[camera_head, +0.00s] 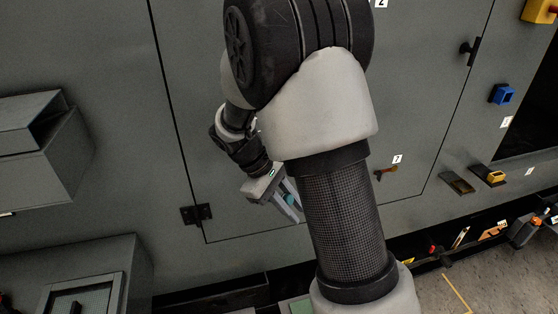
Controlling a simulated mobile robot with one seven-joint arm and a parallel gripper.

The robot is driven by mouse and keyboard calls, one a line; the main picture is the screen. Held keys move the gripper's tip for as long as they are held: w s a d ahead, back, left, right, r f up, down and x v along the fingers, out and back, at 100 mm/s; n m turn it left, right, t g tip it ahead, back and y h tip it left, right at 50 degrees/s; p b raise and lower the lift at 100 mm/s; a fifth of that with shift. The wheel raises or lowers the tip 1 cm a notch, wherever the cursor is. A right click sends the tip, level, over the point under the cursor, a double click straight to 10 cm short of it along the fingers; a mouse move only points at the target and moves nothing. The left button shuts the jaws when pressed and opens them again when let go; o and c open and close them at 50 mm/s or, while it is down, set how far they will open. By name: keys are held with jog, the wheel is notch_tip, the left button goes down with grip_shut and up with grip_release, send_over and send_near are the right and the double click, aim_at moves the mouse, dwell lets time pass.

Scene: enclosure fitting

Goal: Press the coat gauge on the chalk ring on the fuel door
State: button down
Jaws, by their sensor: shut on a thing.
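My gripper (289,205) is in the middle of the camera_head view, in front of a large grey door panel (215,150). It points down and to the right, partly behind my own arm. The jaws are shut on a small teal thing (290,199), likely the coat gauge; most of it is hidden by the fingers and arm. I cannot tell whether it touches the panel. The panel has thin dark seams, a hinge low on the left and a black handle at the upper right; I cannot tell if it is the fuel door. No chalk ring shows; my arm covers much of the panel.
A black hinge (196,214) and a black handle (470,50) stick out. A small red-brown lever (386,172) sits near a label 3. Grey boxes (40,140) jut out at left. Blue (502,94) and yellow (495,176) fittings are at right. A low tray (445,259) holds several tools.

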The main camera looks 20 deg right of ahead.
jog(key=a+r+m+p, duration=0.1)
jog(key=r+m, duration=0.1)
jog(key=r, duration=0.1)
jog(key=w+a+r+m+t+y+p, duration=0.1)
jog(key=r+m, duration=0.1)
jog(key=r, duration=0.1)
jog(key=r+m+y+p, duration=0.1)
jog(key=r+m, duration=0.2)
jog(key=shift+w+a+t, duration=0.35)
jog(key=shift+a+t, duration=0.05)
jog(key=shift+w+a+r+m, duration=0.1)
jog(key=shift+r+m, duration=0.2)
jog(key=shift+w+r, duration=0.1)
jog(key=shift+w, duration=0.1)
jog(key=w+p, duration=0.2)
jog(key=w, duration=0.5)
jog(key=shift+w, duration=0.2)
jog(key=shift+w+p, duration=0.2)
jog(key=shift+p, duration=0.15)
dwell(0.9)
jog(key=shift+s+b, duration=1.15)
jog(key=shift+s, duration=2.4)
